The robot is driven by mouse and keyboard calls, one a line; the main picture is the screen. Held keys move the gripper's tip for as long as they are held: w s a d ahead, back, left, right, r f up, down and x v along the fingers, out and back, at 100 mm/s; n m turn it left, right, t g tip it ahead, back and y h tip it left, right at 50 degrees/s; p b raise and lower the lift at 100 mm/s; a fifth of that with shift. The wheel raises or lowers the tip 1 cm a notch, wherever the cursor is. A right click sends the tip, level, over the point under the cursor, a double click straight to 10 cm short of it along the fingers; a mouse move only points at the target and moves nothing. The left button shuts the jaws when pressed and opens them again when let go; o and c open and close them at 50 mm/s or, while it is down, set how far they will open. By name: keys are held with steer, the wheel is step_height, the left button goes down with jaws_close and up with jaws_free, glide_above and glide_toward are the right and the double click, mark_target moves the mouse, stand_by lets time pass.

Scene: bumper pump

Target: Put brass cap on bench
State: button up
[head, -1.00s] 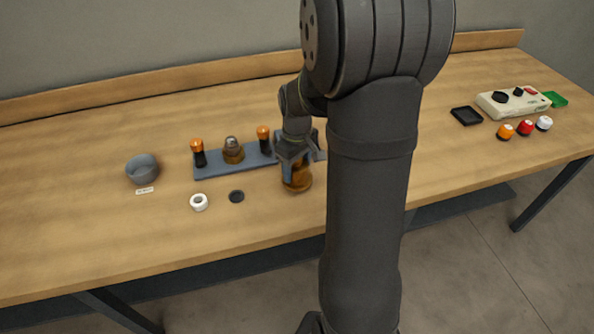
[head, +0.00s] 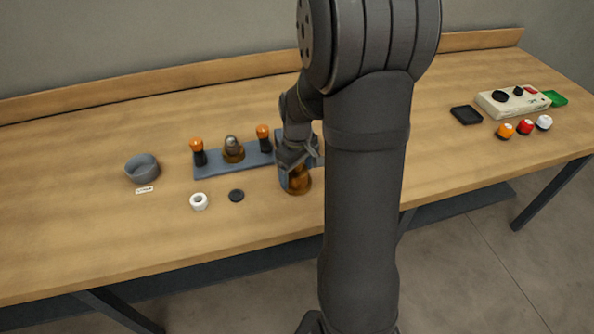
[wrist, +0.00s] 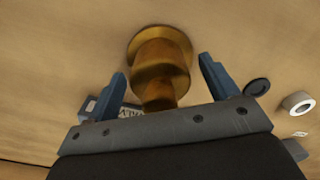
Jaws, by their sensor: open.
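The brass cap (head: 299,183) is on the bench (head: 110,235), near its front, partly hidden by my gripper (head: 290,170). In the wrist view the brass cap (wrist: 160,65) is a stepped round body with a wide flange, and the flange looks to be against the wood. My gripper (wrist: 163,78) is open there, with one blue finger on each side of the cap and a visible gap on both sides.
A blue-grey plate (head: 215,168) behind holds two orange-topped posts and a brass fitting with a grey dome. A white ring (head: 198,201), a black disc (head: 236,196) and a grey bowl (head: 142,168) are to the left. A control box (head: 512,102) is far right.

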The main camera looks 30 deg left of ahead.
step_height(320, 180, up, 12)
stand_by(0.4)
step_height(320, 180, down, 12)
steer(key=shift+f, duration=0.1)
steer(key=shift+w+r, duration=0.1)
steer(key=shift+r, duration=1.75)
